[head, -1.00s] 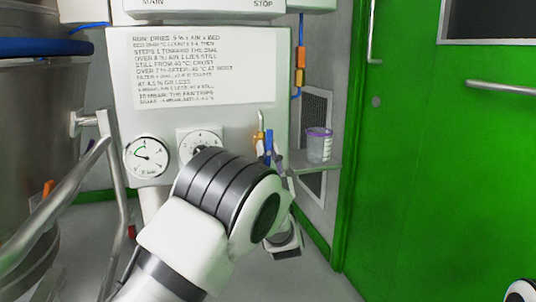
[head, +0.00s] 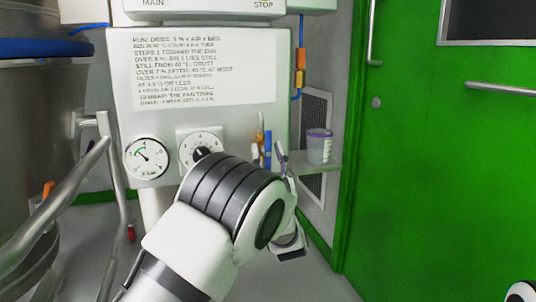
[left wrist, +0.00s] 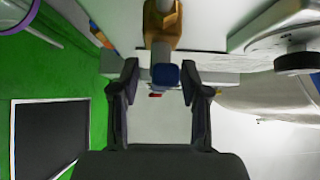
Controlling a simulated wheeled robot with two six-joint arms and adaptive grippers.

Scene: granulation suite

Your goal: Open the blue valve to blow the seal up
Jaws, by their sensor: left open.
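I see no clear contact. In the head view my left gripper (head: 276,157) is at the handle, partly hidden by my own wrist, with one finger just right of the blue. My right gripper does not show.
A round pressure gauge (head: 147,158) and a black dial knob (head: 202,153) are on the panel. A purple-lidded jar (head: 319,146) stands on a small shelf (head: 329,167) close to the right. A steel vessel (head: 30,110) with pipes is at the left, a green door (head: 440,180) at the right.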

